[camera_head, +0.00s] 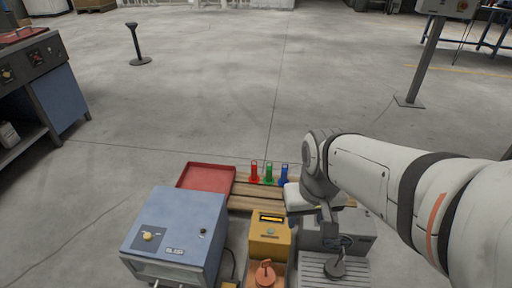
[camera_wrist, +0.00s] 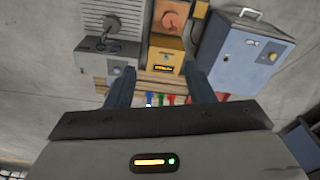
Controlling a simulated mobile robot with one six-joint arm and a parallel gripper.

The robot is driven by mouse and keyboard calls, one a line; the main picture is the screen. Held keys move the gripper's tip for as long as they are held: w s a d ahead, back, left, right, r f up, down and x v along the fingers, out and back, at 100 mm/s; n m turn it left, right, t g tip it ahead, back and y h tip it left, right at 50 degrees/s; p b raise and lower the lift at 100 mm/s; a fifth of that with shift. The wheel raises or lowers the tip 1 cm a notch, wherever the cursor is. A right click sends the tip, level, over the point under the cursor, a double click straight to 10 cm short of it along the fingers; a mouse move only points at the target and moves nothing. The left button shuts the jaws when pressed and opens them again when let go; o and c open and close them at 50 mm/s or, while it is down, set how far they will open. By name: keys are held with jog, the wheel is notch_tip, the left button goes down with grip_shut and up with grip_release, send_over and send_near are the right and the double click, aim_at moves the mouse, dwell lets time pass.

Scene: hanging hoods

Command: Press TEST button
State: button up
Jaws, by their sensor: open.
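A yellow box (camera_head: 257,247) with a dark display (camera_head: 271,218) stands on the wooden bench, between a blue-grey cabinet and a grey machine. A small greenish spot below the display may be a button; no TEST label is readable. The yellow box also shows in the wrist view (camera_wrist: 158,54), upside down. My gripper (camera_wrist: 158,75) is open and empty in the wrist view, its two dark fingers apart and pointing toward the bench. In the head view my wrist is right of the yellow box, above the grey machine, and the fingertips cannot be made out.
The blue-grey cabinet (camera_head: 178,222) has a yellow knob. The grey machine (camera_head: 357,240) stands right. Behind are a red tray (camera_head: 207,178) and red (camera_head: 254,173), green (camera_head: 269,174) and blue (camera_head: 284,176) upright pieces. An orange handled piece (camera_head: 265,275) sits in front of the yellow box.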

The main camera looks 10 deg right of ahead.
grip_shut()
dwell(0.3)
dwell(1.1)
